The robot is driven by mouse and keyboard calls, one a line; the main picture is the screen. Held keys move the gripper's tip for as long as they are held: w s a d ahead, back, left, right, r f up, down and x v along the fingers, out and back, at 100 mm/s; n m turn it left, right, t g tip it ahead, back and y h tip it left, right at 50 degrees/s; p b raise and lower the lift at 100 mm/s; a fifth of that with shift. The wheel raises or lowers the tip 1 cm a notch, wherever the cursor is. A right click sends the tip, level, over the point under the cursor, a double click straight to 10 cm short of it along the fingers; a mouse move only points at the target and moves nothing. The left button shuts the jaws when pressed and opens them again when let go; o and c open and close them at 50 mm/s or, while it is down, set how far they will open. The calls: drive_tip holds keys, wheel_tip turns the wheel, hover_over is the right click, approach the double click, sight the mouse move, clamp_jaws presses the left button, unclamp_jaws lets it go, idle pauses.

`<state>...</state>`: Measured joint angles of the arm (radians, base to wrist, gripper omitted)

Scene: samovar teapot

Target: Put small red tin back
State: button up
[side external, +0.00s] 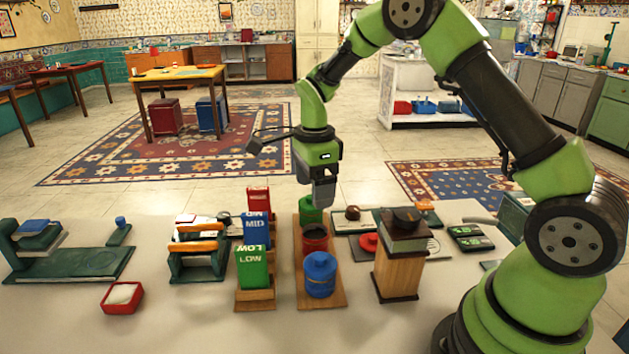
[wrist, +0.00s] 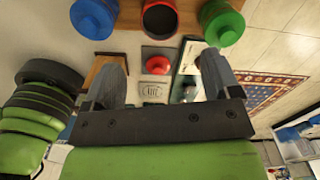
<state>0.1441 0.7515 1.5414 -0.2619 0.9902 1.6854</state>
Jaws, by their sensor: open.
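A small open red tin (side external: 315,238) with a dark inside stands upright in the middle of a wooden board (side external: 333,300). The wrist view shows the same tin (wrist: 160,19) at the top. A blue lidded tin (side external: 320,274) and a green tin (side external: 311,211) stand on either side of it. A round red lid-like piece (side external: 368,244) lies on a flat tile to the right of the board; it also shows in the wrist view (wrist: 157,65). My gripper (side external: 323,196) hangs above the far end of the board. In the wrist view my gripper (wrist: 160,78) is open and empty.
A wooden grinder-like block (side external: 397,270) stands right of the board. Tall red, blue and green boxes (side external: 252,268) stand in a holder on the left. A red square dish (side external: 122,298) is front left. The table front is mostly clear.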

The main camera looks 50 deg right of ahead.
drive_tip(key=s+a+r+n+t, duration=0.2)
drive_tip(key=s+r+n, duration=0.3)
drive_tip(key=r, duration=0.2)
drive_tip(key=s+a+r+n+t, duration=0.25)
drive_tip(key=s+r+n, duration=0.2)
drive_tip(key=r, duration=0.35)
drive_tip(key=s+a+r+n+t+y, duration=0.2)
drive_tip(key=s+a+n, duration=0.1)
drive_tip(key=s+n, duration=0.7)
drive_tip(key=shift+s+a+t, duration=0.2)
drive_tip(key=shift+s+t, duration=0.15)
drive_tip(key=shift+s, duration=0.65)
